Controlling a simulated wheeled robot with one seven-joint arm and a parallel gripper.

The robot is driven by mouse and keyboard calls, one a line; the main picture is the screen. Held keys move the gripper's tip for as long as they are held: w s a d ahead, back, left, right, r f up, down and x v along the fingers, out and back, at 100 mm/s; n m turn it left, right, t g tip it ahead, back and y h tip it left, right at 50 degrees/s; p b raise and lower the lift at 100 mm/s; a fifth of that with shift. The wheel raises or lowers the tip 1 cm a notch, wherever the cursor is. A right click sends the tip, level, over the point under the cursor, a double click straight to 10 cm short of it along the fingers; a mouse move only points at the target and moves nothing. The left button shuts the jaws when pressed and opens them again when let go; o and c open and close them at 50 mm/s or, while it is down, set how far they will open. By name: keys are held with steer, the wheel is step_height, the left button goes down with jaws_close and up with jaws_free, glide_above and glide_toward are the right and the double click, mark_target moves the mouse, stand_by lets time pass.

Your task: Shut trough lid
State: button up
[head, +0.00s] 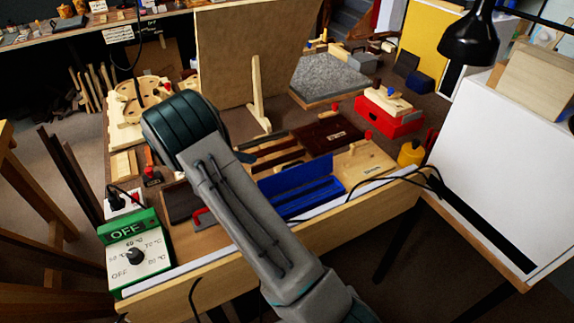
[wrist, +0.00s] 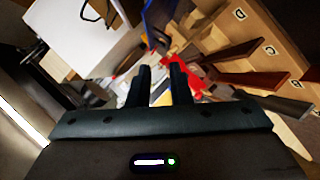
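The blue trough (head: 303,200) sits near the front edge of the bench in the head view. A blue panel, which looks like its lid (head: 282,178), stands raised along the trough's far side, so the trough looks open. My arm passes just left of it, and the head view does not show my gripper. In the wrist view my gripper (wrist: 161,85) has its two dark fingers apart with nothing seen between them. A blue strip (wrist: 154,22) shows at the top there; I cannot tell whether it is the trough.
A green-topped control box (head: 130,255) stands at the bench's front left. A red box (head: 388,118), a yellow container (head: 410,154) and a dark brown board (head: 327,134) lie beyond the trough. A cable runs to its right. A black lamp (head: 472,38) hangs at the upper right.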

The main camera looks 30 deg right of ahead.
mark_target(295, 173)
steer(key=shift+m+h, duration=0.4)
steer(key=shift+h, duration=0.3)
steer(key=x, duration=0.4)
steer(key=w+f+p+x, duration=0.1)
steer(key=x, duration=0.3)
steer(key=f+p+x, duration=0.1)
steer(key=x, duration=0.4)
steer(key=shift+w, duration=0.25)
jaws_close()
